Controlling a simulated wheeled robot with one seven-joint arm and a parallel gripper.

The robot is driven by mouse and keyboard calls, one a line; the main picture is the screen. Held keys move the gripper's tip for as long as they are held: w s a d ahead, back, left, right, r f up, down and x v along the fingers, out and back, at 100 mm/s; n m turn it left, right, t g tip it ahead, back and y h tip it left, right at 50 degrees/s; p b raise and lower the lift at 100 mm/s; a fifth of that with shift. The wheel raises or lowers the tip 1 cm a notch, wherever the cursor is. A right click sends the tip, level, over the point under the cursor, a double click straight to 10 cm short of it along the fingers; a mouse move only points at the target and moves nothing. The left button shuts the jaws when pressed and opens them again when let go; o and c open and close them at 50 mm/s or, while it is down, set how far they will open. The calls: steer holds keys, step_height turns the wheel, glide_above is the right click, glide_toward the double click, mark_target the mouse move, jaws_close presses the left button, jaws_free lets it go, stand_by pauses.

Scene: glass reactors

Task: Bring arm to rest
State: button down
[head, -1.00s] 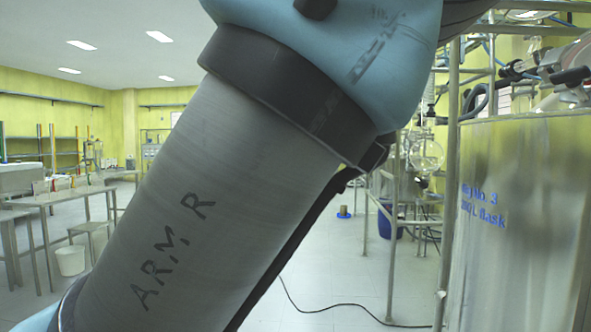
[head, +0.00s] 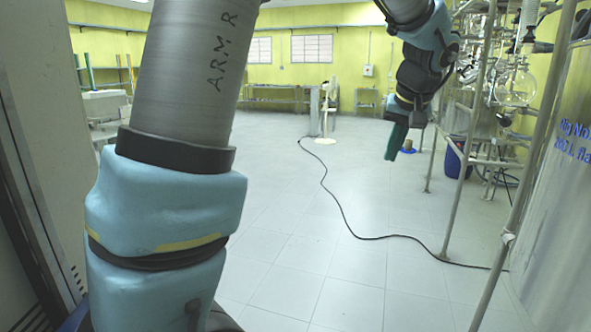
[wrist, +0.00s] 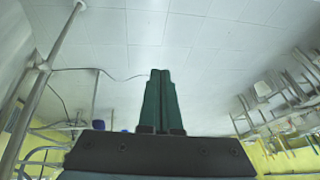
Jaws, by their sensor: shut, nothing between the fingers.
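My arm rises on the left of the head view and bends over to the upper right. My gripper (head: 391,155) hangs at its end, its green fingers pointing down over the open floor. In the wrist view my gripper (wrist: 160,73) shows its two green fingers side by side and touching, with nothing between them. The gripper is clear of the metal frame and glassware to its right in the head view.
A steel drum (head: 560,215) with blue lettering stands at the right edge. A metal frame with glass flasks (head: 515,88) and a blue bin (head: 457,158) are behind it. A black cable (head: 345,215) crosses the tiled floor. The middle floor is otherwise clear.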

steer(key=s+a+f+n+g, duration=0.1)
steer(key=a+f, duration=0.4)
steer(key=a, duration=0.4)
steer(key=s+a+f+g, duration=0.1)
steer(key=a+f+g, duration=0.1)
steer(key=a+f, duration=0.5)
steer(key=s+a+f, duration=0.2)
steer(key=s+a, duration=0.2)
steer(key=a, duration=0.3)
steer(key=s+a+f+n, duration=0.1)
steer(key=s+a+f, duration=0.1)
steer(key=s+a, duration=0.2)
steer(key=a, duration=0.3)
steer(key=shift+f+n+g, duration=0.2)
steer(key=shift+n+g, duration=0.1)
